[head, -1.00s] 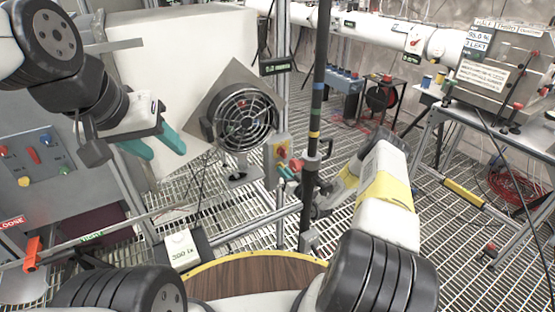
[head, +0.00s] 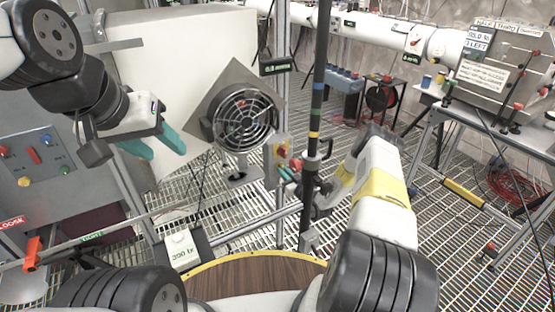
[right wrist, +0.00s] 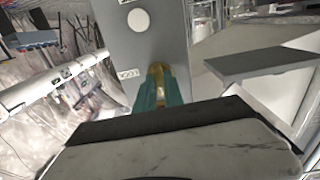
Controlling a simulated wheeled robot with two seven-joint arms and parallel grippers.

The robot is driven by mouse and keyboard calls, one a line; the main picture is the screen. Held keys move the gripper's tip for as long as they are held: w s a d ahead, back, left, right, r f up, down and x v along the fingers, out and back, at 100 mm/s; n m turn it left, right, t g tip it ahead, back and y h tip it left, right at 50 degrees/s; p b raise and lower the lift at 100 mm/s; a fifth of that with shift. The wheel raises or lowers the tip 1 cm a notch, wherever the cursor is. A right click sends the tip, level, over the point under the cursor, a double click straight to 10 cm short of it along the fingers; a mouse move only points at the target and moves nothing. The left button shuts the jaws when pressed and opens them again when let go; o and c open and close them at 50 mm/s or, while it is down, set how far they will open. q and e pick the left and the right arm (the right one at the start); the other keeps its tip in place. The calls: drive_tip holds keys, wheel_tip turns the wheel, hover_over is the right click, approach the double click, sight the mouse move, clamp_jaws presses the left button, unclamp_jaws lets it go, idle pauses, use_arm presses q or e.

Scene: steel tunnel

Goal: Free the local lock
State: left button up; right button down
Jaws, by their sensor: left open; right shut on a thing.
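A small grey box with a yellow and red switch (head: 281,153) is fixed to the upright post near the middle of the head view. My right gripper (head: 292,169) is at the box's lower right edge, its teal fingers close together. In the right wrist view the teal fingers (right wrist: 160,90) are shut on a small brass-yellow piece (right wrist: 157,70) against the grey box face (right wrist: 155,45), which has a white round spot. The piece's full shape is hidden by the fingers. My left gripper (head: 160,146) is open and empty, in front of the large white block.
A round black fan (head: 243,120) on a tilted plate stands left of the switch. A dark pole (head: 316,110) with coloured bands rises close beside my right gripper. A panel with buttons (head: 35,160) is at far left. A bench with a sign box (head: 497,70) is at right.

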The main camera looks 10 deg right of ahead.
drive_tip(key=c, duration=1.4)
unclamp_jaws()
drive_tip(key=shift+c, duration=0.2)
drive_tip(key=v, duration=0.8)
